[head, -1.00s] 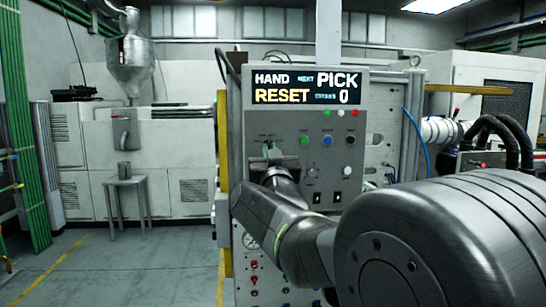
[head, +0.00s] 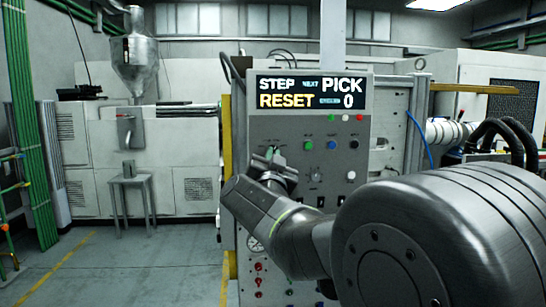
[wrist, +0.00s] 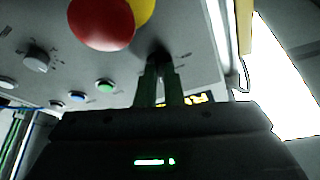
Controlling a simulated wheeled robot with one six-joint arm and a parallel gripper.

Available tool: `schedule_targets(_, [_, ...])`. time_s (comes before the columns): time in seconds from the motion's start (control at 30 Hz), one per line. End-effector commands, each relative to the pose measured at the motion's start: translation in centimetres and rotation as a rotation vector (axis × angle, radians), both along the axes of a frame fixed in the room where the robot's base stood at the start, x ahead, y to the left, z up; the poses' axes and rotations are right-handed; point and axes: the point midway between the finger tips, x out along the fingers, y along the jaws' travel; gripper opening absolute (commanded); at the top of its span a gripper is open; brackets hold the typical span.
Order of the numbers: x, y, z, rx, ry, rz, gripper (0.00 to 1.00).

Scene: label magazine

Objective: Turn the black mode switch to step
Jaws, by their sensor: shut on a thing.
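My gripper (head: 272,160) is at the upper left of the grey control panel (head: 290,135), with its fingers at the panel face. In the wrist view its two fingers (wrist: 160,78) are shut on the dark mode switch (wrist: 157,56), which is mostly hidden between them. The switch's pointer cannot be made out. The display (head: 311,92) on top of the panel reads STEP, NEXT PICK, RESET and 0.
A red mushroom button (wrist: 100,24) with yellow behind it is close beside the fingers in the wrist view. Green (wrist: 105,86) and blue (wrist: 76,96) buttons and a grey knob (wrist: 36,61) are farther left. A small stool (head: 131,181) stands left of the panel.

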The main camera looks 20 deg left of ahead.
Motion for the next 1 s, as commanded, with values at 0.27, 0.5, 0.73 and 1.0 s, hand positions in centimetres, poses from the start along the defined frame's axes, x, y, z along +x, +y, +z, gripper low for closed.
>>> schedule_targets(0.27, [0.0,0.0,-0.3,-0.003,0.004,0.001,0.17])
schedule_targets(0.5, [0.0,0.0,-0.1,-0.002,0.001,0.0,0.29])
schedule_targets(0.73, [-0.8,-0.3,-0.4,-0.001,0.0,0.001,0.29])
schedule_targets(1.0, [-5.5,-2.2,-2.3,0.0,0.0,0.003,0.29])
